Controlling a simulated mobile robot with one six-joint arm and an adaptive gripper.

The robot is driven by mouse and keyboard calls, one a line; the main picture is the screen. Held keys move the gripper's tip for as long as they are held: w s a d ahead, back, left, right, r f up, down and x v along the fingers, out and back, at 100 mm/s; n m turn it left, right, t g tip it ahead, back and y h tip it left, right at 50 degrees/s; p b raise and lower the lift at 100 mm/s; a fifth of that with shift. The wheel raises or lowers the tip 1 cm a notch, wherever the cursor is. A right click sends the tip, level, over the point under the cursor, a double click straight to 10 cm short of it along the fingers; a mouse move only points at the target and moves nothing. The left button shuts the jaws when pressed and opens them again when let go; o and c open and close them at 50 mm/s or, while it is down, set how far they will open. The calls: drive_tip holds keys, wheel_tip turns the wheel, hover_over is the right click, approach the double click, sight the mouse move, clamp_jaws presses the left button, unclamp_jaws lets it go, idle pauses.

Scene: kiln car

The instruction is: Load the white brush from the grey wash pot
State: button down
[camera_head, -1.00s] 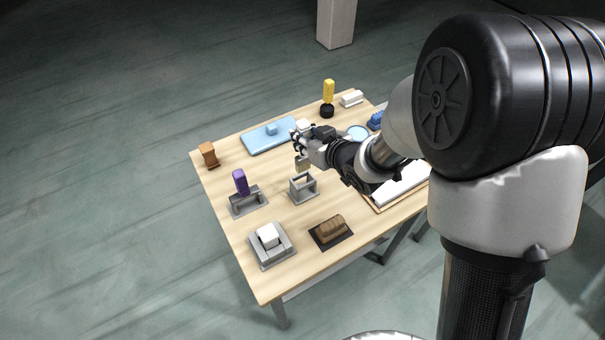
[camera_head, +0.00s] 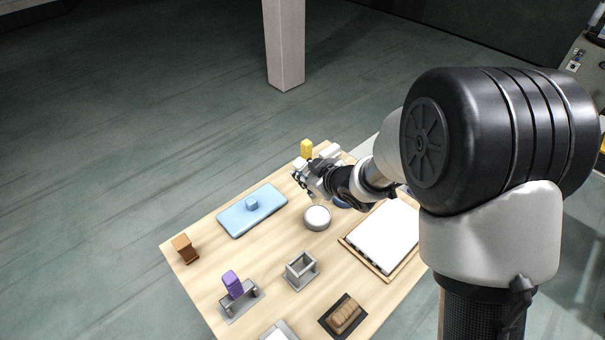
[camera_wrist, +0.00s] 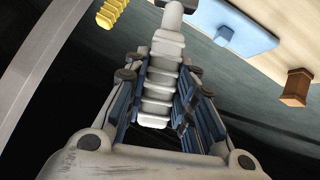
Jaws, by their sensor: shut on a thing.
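My gripper (camera_head: 303,176) is above the back part of the table, between the yellow upright handle and the grey wash pot. In the wrist view my gripper (camera_wrist: 160,72) is shut on the white brush (camera_wrist: 164,50), whose ribbed white handle lies between the two fingers. Its far end runs out of the top of that view, so its head is not clear there. The round grey wash pot (camera_head: 317,218) stands on the table just in front of my gripper, with a pale top. The brush is out of the pot.
A blue tray (camera_head: 235,224) with a small blue block lies left of my gripper. A yellow handle (camera_head: 306,148) stands behind.

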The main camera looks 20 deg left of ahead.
drive_tip(key=shift+s+d+f+b, duration=0.15)
drive_tip(key=shift+d+f+b, duration=0.1)
drive_tip(key=shift+f+b, duration=0.45)
wheel_tip(320, 180, down, 4)
drive_tip(key=b, duration=0.4)
drive_tip(key=shift+f, duration=0.25)
drive_tip(key=shift+f+b, duration=0.45)
drive_tip(key=shift+f, duration=0.1)
idle(1.1)
drive_tip(key=shift+r, duration=0.1)
wheel_tip(320, 180, up, 7)
drive_tip(key=p, duration=0.6)
drive_tip(key=shift+p, duration=0.3)
idle(0.5)
